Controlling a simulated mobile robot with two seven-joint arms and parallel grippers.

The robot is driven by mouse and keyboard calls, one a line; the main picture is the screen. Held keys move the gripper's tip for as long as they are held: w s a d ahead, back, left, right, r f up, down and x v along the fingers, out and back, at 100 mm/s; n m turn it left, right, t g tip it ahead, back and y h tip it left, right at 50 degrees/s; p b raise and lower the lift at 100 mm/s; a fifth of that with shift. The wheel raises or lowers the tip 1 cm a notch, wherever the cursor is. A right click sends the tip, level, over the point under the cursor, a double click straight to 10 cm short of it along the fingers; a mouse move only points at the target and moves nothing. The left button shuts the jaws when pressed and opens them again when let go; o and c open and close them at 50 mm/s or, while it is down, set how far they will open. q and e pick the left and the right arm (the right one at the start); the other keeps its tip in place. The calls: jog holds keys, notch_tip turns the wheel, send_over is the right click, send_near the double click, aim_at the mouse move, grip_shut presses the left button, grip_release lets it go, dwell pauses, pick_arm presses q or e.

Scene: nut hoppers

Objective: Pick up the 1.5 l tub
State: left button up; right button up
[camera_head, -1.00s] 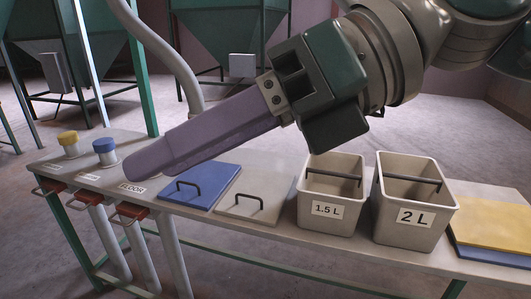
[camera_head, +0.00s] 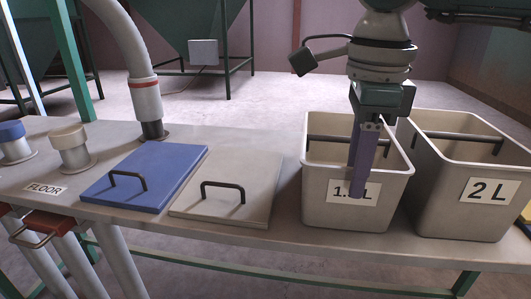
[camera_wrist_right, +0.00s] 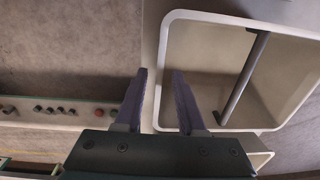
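The 1.5 l tub (camera_head: 320,205) is a beige, open-topped tub with a dark bar across it and a "1.5 L" label on its front. It stands upright on the bench. My right gripper (camera_head: 357,192) points down at its front, with purple fingers covering part of the label. In the right wrist view the gripper (camera_wrist_right: 160,100) is open, its fingers apart on either side of the line of a tub's rim (camera_wrist_right: 162,60). I cannot tell how far down the fingers reach or whether they touch. My left gripper is not in view.
The larger 2 L tub (camera_head: 450,210) stands close on the right. Left of the 1.5 l tub lie a beige lid (camera_head: 255,190) and a blue lid (camera_head: 165,165) with handles. Capped pipes (camera_head: 70,148) and a tall grey pipe (camera_head: 145,100) rise farther left on the bench (camera_head: 270,240).

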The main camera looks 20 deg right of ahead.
aim_at(349, 206)
notch_tip(349, 206, down, 4)
jog(key=shift+f, duration=0.1)
jog(key=shift+w, duration=0.1)
jog(key=shift+d, duration=0.1)
grip_shut()
dwell(1.3)
